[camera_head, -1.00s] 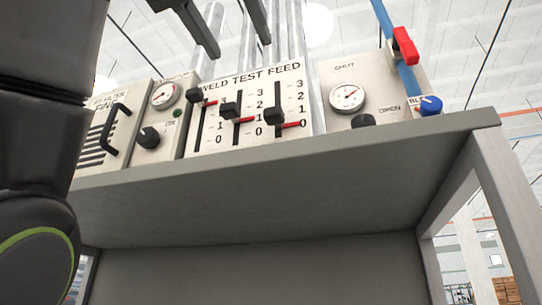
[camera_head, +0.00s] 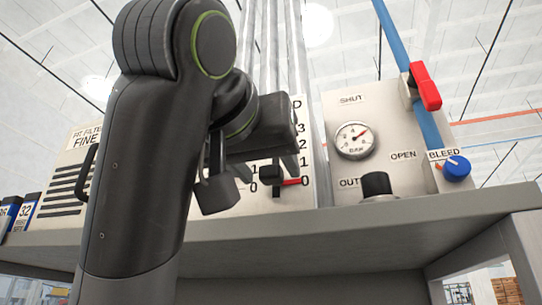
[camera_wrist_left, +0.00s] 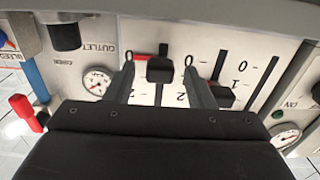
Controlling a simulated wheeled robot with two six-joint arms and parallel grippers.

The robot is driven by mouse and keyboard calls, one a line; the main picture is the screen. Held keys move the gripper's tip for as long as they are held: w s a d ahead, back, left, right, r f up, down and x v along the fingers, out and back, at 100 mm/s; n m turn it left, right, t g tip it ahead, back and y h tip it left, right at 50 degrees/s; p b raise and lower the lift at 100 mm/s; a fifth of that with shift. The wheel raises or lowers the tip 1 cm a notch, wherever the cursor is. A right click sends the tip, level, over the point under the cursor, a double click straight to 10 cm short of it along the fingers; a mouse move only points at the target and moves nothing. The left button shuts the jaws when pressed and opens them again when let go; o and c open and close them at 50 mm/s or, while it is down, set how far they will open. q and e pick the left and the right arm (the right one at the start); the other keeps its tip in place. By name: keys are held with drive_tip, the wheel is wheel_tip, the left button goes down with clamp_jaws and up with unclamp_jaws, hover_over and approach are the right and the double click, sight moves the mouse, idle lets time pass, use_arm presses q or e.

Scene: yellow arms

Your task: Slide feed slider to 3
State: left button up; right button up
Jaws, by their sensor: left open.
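The feed slider's black knob (camera_head: 271,173) sits low in its slot, and its red pointer (camera_head: 291,181) is at the 0 mark. The scale (camera_head: 302,150) runs from 0 at the bottom up to 3. My left gripper (camera_wrist_left: 159,68) is open. In the left wrist view, which is upside down, its fingers stand on either side of the feed knob (camera_wrist_left: 160,70). I cannot tell whether they touch it. In the head view my left arm hides the weld and test sliders. The test knob (camera_wrist_left: 221,97) shows beside the fingers in the wrist view. My right gripper is out of view.
On the right stand a pressure gauge (camera_head: 354,140), a black outlet knob (camera_head: 376,185), a blue bleed knob (camera_head: 456,168) and a red lever (camera_head: 425,86) on a blue pipe. The filter panel (camera_head: 72,180) is on the left. The grey shelf (camera_head: 400,215) edge runs below the panels.

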use_arm(q)
drive_tip(key=shift+p+x, duration=0.7)
drive_tip(key=shift+x, duration=0.55)
drive_tip(key=shift+c, duration=0.4)
clamp_jaws()
